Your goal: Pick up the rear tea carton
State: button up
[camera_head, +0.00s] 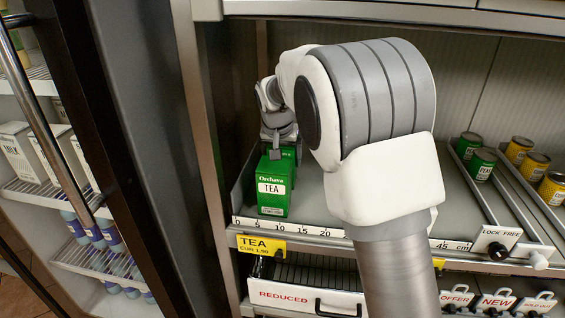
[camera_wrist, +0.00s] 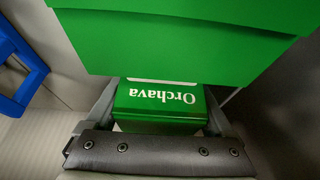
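The front tea carton (camera_head: 273,190), green with "Orchava" and "TEA" on white, stands upright on the shelf at left. Part of the rear tea carton (camera_head: 287,153) shows just behind it. My gripper (camera_head: 276,150) points down over the rear carton. In the wrist view the rear carton (camera_wrist: 160,112), with "Orchava" upside down, sits between the fingers of my gripper (camera_wrist: 160,100), one finger close along each side. I cannot tell whether they press on it. The front carton (camera_wrist: 180,40) fills the top of that view and hides the rear carton's lower part.
The shelf's front rail (camera_head: 300,226) carries a ruler strip. A door with a metal handle (camera_head: 45,125) stands at left. My arm hides the shelf's middle.

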jog(key=c, duration=0.7)
jog(key=shift+r+p, duration=0.3)
jog(key=shift+r, duration=0.25)
jog(key=w+d+r+p, duration=0.1)
jog(key=w+p, duration=0.3)
jog(key=w, duration=0.4)
jog(key=w+d+r+p, duration=0.1)
jog(key=w+d+p, duration=0.3)
jog(key=w, duration=0.5)
jog(key=shift+d+r, duration=0.15)
jog(key=shift+r, duration=0.1)
